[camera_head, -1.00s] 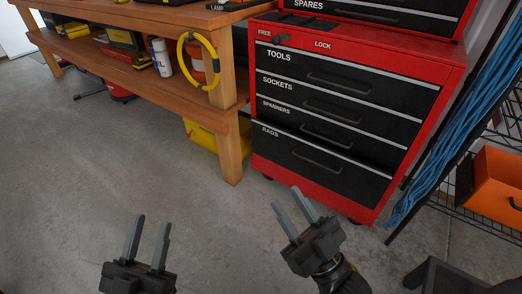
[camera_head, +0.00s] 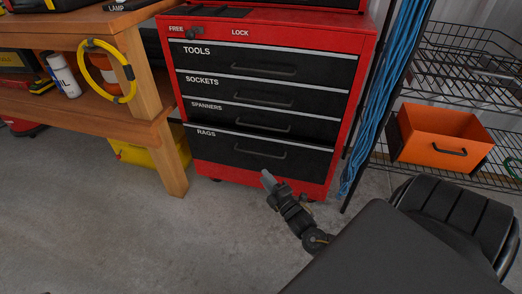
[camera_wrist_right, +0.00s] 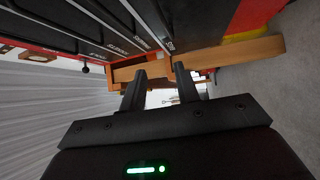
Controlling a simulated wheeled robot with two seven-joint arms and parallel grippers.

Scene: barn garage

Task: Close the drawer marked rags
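The drawer marked rags (camera_head: 230,151) is the lowest black drawer of the red tool chest (camera_head: 313,188). Its front appears to stand a little proud of the drawers above, and its grey handle (camera_head: 262,154) faces me. My right gripper (camera_head: 267,178) is low in front of the drawer's lower edge, right of its middle; I cannot tell whether it touches. In the right wrist view its two fingers (camera_wrist_right: 160,80) are apart with nothing between them, and the drawer fronts (camera_wrist_right: 195,20) run along the top. My left gripper is not in view.
A wooden workbench (camera_head: 152,75) with a yellow bin (camera_head: 140,152) beneath stands left of the chest. Blue cords (camera_head: 385,95) and a wire rack with an orange bin (camera_head: 430,133) stand right. A dark ribbed thing (camera_head: 455,215) is at lower right. Floor in front is clear.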

